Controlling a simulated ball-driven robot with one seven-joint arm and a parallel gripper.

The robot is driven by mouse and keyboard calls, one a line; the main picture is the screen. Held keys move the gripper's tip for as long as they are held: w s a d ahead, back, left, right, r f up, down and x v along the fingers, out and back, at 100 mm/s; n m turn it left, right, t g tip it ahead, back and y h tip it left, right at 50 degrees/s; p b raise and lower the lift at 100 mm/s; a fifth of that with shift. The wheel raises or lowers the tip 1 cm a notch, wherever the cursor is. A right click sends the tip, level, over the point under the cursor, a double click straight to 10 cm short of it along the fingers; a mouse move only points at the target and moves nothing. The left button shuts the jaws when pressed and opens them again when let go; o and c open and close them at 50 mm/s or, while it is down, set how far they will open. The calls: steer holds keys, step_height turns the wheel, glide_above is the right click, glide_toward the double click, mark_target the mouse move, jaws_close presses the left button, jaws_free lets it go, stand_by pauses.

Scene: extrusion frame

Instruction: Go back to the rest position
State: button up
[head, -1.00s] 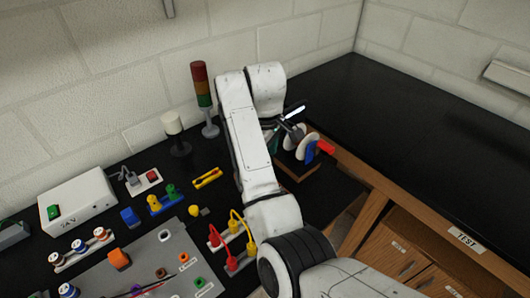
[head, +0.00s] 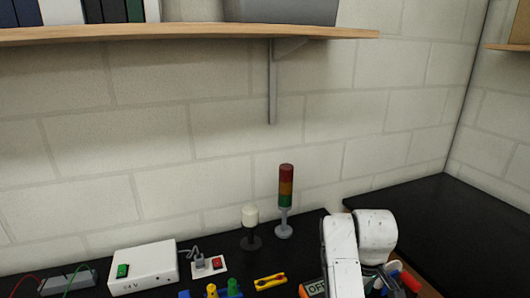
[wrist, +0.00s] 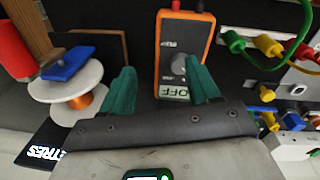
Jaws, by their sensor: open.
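My gripper (wrist: 164,92) shows in the wrist view with its two green fingers apart and nothing between them. An orange multimeter (wrist: 183,50) with a dial and a display reading OFF lies beyond the fingertips, seen between and past them. In the head view my white arm stands at the lower right, and its gripper end is mostly hidden or cut off by the bottom edge. Part of the multimeter (head: 313,289) shows just left of the arm.
In the wrist view a spool (wrist: 75,95) of copper wire stands left of the fingers, and yellow and green plugs (wrist: 268,45) are at the right. The head view shows a signal tower (head: 285,200), a white power box (head: 143,268), yellow pliers (head: 270,282) and a wall shelf (head: 190,33).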

steer(key=s+d+f+m, duration=0.1)
steer(key=s+d+f, duration=0.1)
steer(key=s, duration=0.2)
steer(key=s+d+f+m+t, duration=0.1)
steer(key=s+d+f, duration=0.1)
steer(key=s, duration=0.2)
steer(key=s+d+f+m+t, duration=0.1)
steer(key=s+d+f, duration=0.1)
steer(key=s+f, duration=0.1)
steer(key=shift+s+m+h, duration=0.3)
steer(key=shift+s+h, duration=0.1)
steer(key=shift+s, duration=0.4)
steer(key=s+a+m+t+y, duration=0.1)
steer(key=s+a+m+t, duration=0.15)
steer(key=s, duration=1.05)
steer(key=s+f+g+b, duration=0.4)
steer(key=s+f+b, duration=0.1)
steer(key=s+f, duration=0.5)
steer(key=shift+s+d+f+m, duration=0.35)
steer(key=shift+f+m, duration=0.1)
steer(key=shift+f, duration=0.1)
